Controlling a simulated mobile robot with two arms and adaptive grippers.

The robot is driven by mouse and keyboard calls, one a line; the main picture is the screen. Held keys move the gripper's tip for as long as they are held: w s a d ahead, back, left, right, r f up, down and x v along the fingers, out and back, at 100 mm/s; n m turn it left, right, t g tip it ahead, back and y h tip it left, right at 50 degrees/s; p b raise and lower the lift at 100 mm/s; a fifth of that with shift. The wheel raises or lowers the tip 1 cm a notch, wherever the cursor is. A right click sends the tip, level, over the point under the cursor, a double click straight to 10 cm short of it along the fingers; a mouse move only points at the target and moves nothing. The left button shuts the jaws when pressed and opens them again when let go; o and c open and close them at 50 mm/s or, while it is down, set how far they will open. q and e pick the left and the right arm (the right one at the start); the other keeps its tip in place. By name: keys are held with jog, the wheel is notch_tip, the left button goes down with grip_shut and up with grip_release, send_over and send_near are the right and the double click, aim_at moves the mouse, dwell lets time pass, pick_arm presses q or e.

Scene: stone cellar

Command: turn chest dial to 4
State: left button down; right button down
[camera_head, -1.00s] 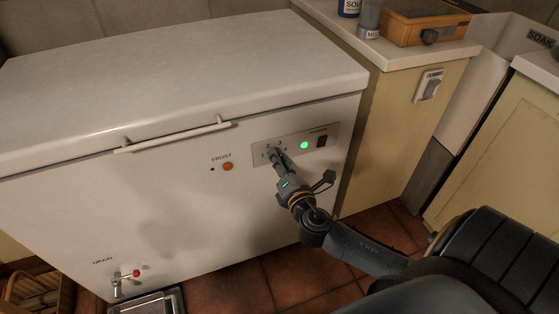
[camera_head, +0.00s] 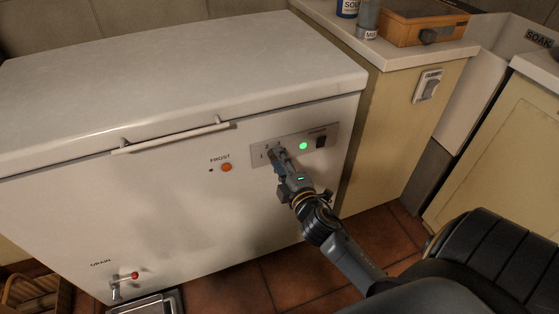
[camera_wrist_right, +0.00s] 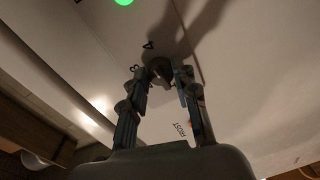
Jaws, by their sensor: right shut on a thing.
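The white chest freezer (camera_head: 150,210) carries a grey control panel (camera_head: 262,154) on its front, with the numbers 1 and 2 readable at its left end. My right gripper (camera_head: 276,153) is at this panel, over the dial, and hides most of it in the head view. In the right wrist view the dark round dial (camera_wrist_right: 159,70) shows between the two fingers of my right gripper (camera_wrist_right: 162,76), which are shut on it. I cannot read which number the dial points to. My left gripper is not in view.
A lid handle (camera_head: 170,138) juts out above.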

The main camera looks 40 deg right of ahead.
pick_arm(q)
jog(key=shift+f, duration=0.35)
pick_arm(e)
jog(key=shift+m, duration=0.5)
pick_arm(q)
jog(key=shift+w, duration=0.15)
pick_arm(e)
jog(key=c, duration=1)
grip_release()
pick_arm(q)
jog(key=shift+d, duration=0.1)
pick_arm(e)
jog(key=v, duration=1.2)
jog(key=shift+d, duration=0.1)
